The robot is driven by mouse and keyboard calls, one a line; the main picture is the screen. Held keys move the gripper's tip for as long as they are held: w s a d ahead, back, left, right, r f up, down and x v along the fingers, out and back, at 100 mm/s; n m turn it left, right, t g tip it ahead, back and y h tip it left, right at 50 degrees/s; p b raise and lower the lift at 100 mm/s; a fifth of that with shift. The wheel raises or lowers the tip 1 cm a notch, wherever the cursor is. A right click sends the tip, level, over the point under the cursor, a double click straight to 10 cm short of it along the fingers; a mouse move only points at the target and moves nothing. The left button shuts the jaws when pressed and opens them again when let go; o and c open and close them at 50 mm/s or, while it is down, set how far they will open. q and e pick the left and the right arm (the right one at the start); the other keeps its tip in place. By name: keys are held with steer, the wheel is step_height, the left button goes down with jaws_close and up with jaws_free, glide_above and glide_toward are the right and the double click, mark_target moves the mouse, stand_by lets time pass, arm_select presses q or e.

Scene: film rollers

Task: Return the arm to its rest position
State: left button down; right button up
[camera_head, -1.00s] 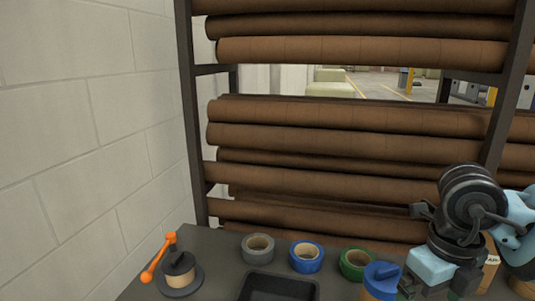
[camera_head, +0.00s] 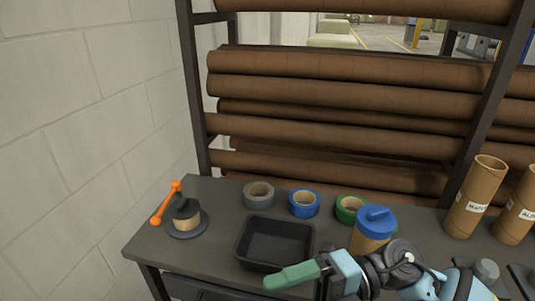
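My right arm (camera_head: 400,270) reaches in from the lower right, low over the front edge of the table. Its gripper (camera_head: 290,277) points left with a green finger, just in front of the black tray (camera_head: 241,252). I see nothing held at the finger, but the angle and the bottom of the picture hide whether the fingers are apart. My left arm and gripper are not in view.
The grey table (camera_head: 150,238) carries an orange-handled dispenser (camera_head: 185,218), grey tape (camera_head: 258,194), blue tape (camera_head: 304,204), green tape (camera_head: 350,208) and a blue-capped tube (camera_head: 372,230) beside my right arm. Cardboard tubes (camera_head: 475,198) stand at right. A rack of brown rolls (camera_head: 340,110) stands behind.

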steer(key=w+d+f+m+t+h, duration=0.35)
steer(key=f+m+t, duration=0.35)
steer(key=m+t, duration=0.55)
steer(key=w+d+f+m+t+h, duration=0.25)
steer(key=d+f+m+t, duration=0.35)
steer(key=m+t, duration=0.7)
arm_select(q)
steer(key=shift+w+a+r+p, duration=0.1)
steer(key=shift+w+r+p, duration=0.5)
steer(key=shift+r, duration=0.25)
arm_select(e)
steer(key=s+d+f+m+g+h, duration=0.4)
steer(key=s+f+m+g, duration=0.1)
steer(key=s+f, duration=0.5)
steer(key=s+d+f+m+g+h, duration=0.4)
steer(key=s+f+m+g, duration=0.2)
steer(key=s+f, duration=0.4)
step_height(320, 180, down, 4)
steer(key=shift+s+h, duration=0.2)
steer(key=shift+h, duration=0.2)
